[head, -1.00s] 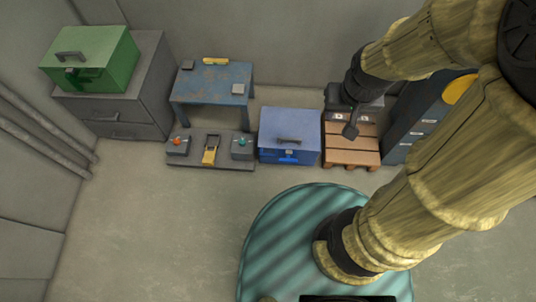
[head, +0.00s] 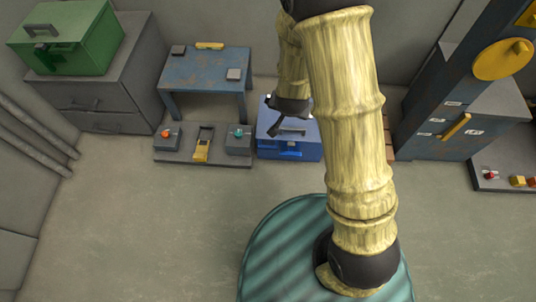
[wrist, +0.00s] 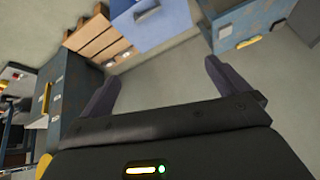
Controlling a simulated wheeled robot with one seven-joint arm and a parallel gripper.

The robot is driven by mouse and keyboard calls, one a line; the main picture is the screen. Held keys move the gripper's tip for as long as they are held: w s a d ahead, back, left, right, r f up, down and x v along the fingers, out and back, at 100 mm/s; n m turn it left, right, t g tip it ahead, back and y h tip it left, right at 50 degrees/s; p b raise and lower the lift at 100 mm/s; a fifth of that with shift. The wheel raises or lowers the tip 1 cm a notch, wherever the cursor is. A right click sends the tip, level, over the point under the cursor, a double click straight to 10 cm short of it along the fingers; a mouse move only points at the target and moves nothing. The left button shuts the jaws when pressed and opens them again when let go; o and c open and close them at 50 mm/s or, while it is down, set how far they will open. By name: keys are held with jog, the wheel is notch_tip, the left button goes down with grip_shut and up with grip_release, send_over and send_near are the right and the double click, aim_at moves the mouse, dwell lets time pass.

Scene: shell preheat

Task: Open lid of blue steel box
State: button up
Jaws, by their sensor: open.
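The blue steel box (head: 304,150) stands on the floor by the back wall, its lid shut. A dark handle (head: 293,130) is on the lid, and a brighter blue latch is on the front. My gripper (head: 276,124) appears over the left part of the lid in the head view, hiding some of it. In the wrist view my gripper (wrist: 162,72) has its two fingers wide apart with nothing between them. The box (wrist: 165,32) is at the top of that view, beyond the fingertips, with its handle (wrist: 147,8) at the edge. I see no contact.
A low grey panel (head: 180,158) with a yellow lever and two knobs is left of the box. Behind it is a worn blue table (head: 208,70). A green box (head: 75,45) sits on grey drawers. A wooden pallet (wrist: 95,38) and blue cabinet (head: 440,145) are right.

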aim_at(268, 146)
jog(key=s+a+f+n+t+b, duration=0.1)
jog(key=f+t+b, duration=0.3)
jog(key=f+b, duration=0.6)
jog(key=s+a+f+n+t+b, duration=0.1)
jog(key=a+f+t+b, duration=0.3)
jog(key=f+b, duration=0.7)
jog(key=s+a+f+n+t+b, duration=0.1)
jog(key=f+b, duration=0.9)
jog(key=f, duration=1.8)
jog(key=a+t, duration=0.1)
jog(key=t, duration=0.1)
jog(key=shift+s+a+t+b, duration=0.2)
jog(key=shift+s+t+b, duration=0.2)
jog(key=shift+w+f, duration=0.15)
jog(key=w+b, duration=0.3)
jog(key=w, duration=0.2)
jog(key=w+b, duration=0.2)
jog(key=w, duration=0.4)
jog(key=w+b, duration=0.3)
jog(key=w, duration=0.2)
jog(key=shift+w+d+f+b, duration=0.15)
jog(key=shift+w+d+b, duration=0.1)
jog(key=shift+d+b, duration=0.05)
jog(key=shift+w, duration=0.35)
